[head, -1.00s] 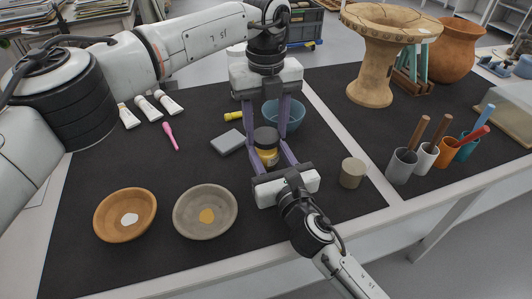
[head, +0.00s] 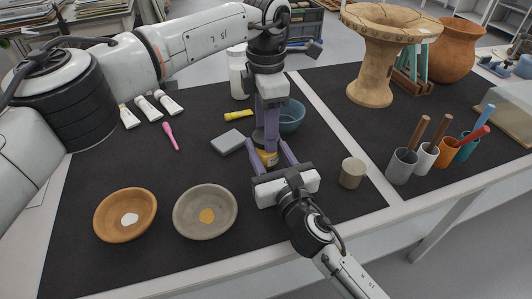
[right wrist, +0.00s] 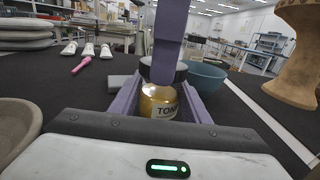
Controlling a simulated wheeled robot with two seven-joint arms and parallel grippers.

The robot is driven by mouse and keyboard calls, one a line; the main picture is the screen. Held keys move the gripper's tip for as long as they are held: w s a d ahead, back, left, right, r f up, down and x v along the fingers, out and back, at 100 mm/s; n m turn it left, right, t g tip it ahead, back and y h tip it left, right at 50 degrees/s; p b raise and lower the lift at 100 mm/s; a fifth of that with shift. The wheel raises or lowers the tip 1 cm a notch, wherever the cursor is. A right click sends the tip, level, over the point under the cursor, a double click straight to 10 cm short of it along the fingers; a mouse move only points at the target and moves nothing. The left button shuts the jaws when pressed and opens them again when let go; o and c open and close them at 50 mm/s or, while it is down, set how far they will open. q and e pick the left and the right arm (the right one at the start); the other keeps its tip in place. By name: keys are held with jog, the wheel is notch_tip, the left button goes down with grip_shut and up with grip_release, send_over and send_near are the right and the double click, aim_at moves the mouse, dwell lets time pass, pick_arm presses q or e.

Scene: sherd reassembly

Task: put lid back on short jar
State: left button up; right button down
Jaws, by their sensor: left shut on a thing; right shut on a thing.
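The short jar (head: 268,159) is yellow, with a pale label that also shows in the right wrist view (right wrist: 160,108). My right gripper (head: 268,150) is shut on the jar's sides and holds it upright. The dark round lid (head: 258,136) is at the jar's mouth; it also shows in the right wrist view (right wrist: 146,69). My left gripper (head: 271,138) points down from above and is shut on the lid. One of its fingers hides part of the lid and jar. I cannot tell whether the lid is fully seated.
A blue bowl (head: 291,116) stands close behind the jar on the right. A grey block (head: 228,142) lies to the left. A beige cylinder (head: 352,173) is at right, two dishes (head: 178,213) at front left. Dark mat (head: 290,240) is clear in front.

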pick_arm(q)
jog(key=o, duration=1.2)
jog(key=shift+c, duration=0.2)
jog(key=shift+r, duration=0.1)
jog(key=shift+r, duration=2.15)
jog(key=shift+n, duration=0.3)
jog(key=shift+c, duration=0.3)
jog(key=r+n, duration=0.1)
jog(key=n, duration=0.3)
jog(key=shift+r, duration=0.35)
jog(key=n, duration=0.1)
jog(key=r+n, duration=0.1)
jog(key=n, duration=0.3)
jog(key=shift+r, duration=0.4)
jog(key=shift+f, duration=0.1)
jog(key=shift+f, duration=3.95)
